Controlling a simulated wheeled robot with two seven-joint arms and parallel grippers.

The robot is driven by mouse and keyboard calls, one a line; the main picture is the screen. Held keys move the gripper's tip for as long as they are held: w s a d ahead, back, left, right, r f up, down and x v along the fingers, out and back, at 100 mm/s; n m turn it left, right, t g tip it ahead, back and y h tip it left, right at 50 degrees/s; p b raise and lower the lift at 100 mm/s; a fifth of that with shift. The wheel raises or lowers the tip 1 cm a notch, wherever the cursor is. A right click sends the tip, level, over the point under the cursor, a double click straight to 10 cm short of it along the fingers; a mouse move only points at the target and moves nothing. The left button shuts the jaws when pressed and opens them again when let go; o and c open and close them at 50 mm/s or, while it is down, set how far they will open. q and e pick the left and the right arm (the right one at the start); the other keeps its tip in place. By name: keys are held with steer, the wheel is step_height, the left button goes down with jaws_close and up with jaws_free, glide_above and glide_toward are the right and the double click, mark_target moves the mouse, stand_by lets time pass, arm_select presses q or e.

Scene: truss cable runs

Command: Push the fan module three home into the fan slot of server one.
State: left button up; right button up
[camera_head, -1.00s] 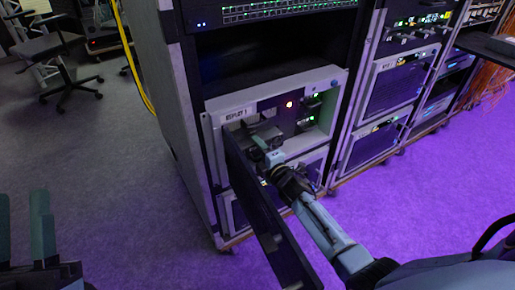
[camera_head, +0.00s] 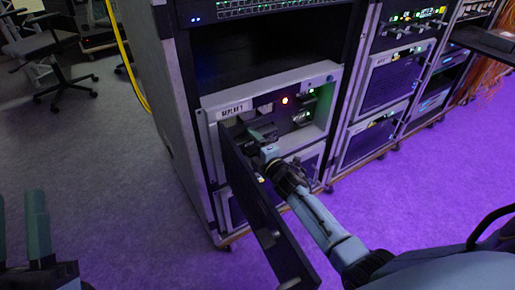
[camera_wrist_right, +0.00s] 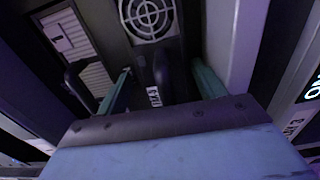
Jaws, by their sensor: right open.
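Server one (camera_head: 208,128) is the grey unit low in the rack, with a white label on its front and its dark front panel (camera_head: 262,205) swung out toward me. My right gripper (camera_head: 258,137) reaches into its open front. In the right wrist view, the fingers (camera_wrist_right: 160,88) are apart, on either side of a dark part with a small white label (camera_wrist_right: 154,97), probably the fan module. The label is too small to read, and I cannot tell how deep the module sits. My left gripper (camera_head: 20,230) is open and empty at the left edge.
A round fan grille (camera_wrist_right: 148,16) shows at the top of the right wrist view. White slatted parts (camera_wrist_right: 80,48) are at its left. The swung-out panel stands close on the left of my right arm. More racks (camera_head: 385,80) stand to the right.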

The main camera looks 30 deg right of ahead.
steer(key=s+d+p, duration=0.1)
steer(key=s+p, duration=0.4)
steer(key=s, duration=0.8)
steer(key=shift+s, duration=0.2)
